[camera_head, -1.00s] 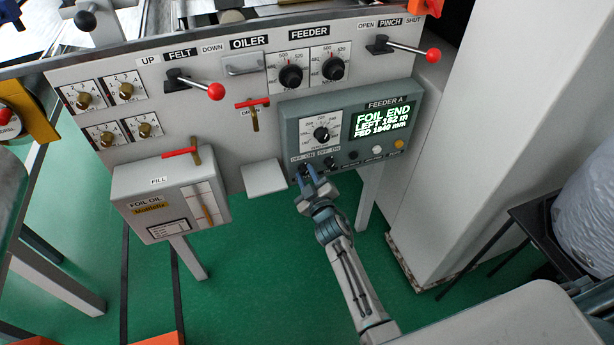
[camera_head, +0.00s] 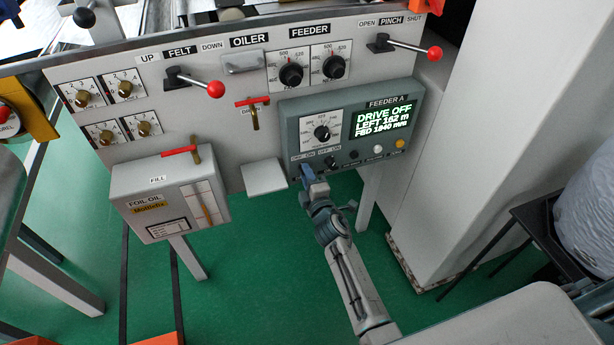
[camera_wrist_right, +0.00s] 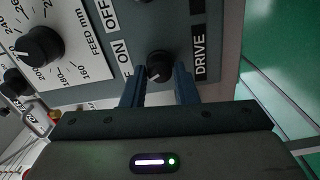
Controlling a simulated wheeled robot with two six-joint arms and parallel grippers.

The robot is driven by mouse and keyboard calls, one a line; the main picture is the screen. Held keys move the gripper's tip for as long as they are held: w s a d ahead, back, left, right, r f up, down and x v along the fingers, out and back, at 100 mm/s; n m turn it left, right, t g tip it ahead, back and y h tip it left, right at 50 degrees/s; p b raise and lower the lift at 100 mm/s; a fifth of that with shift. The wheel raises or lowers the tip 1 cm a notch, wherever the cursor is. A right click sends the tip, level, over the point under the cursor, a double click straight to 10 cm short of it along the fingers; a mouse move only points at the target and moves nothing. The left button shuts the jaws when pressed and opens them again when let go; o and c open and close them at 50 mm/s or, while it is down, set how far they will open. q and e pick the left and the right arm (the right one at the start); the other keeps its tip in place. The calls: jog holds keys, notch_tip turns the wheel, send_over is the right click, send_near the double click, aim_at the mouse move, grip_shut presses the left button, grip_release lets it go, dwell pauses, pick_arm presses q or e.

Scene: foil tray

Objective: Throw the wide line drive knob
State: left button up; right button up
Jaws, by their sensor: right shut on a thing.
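The black drive knob (camera_wrist_right: 158,66) sits on the grey FEEDER A panel (camera_head: 290,115), beside a DRIVE label (camera_wrist_right: 200,55) in the right wrist view. My right gripper (camera_head: 308,172) is at the panel's lower left corner and hides this knob in the head view. In the wrist view its two blue fingers (camera_wrist_right: 158,80) are shut on the knob, one on each side. The panel's screen (camera_head: 382,118) reads DRIVE OFF, LEFT 162 m and a FED line of 1840. My left gripper is not in view.
A second small OFF-ON knob (camera_head: 330,162) is close to the right of my gripper. The feed dial (camera_head: 321,133) is above. A grey ledge (camera_head: 264,178) juts out to the left, and a white column (camera_head: 450,150) stands to the right.

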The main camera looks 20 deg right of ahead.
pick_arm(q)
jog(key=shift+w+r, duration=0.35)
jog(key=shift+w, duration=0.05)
pick_arm(e)
jog(key=shift+n, duration=0.7)
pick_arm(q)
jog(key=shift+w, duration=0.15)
pick_arm(e)
jog(key=o, duration=1)
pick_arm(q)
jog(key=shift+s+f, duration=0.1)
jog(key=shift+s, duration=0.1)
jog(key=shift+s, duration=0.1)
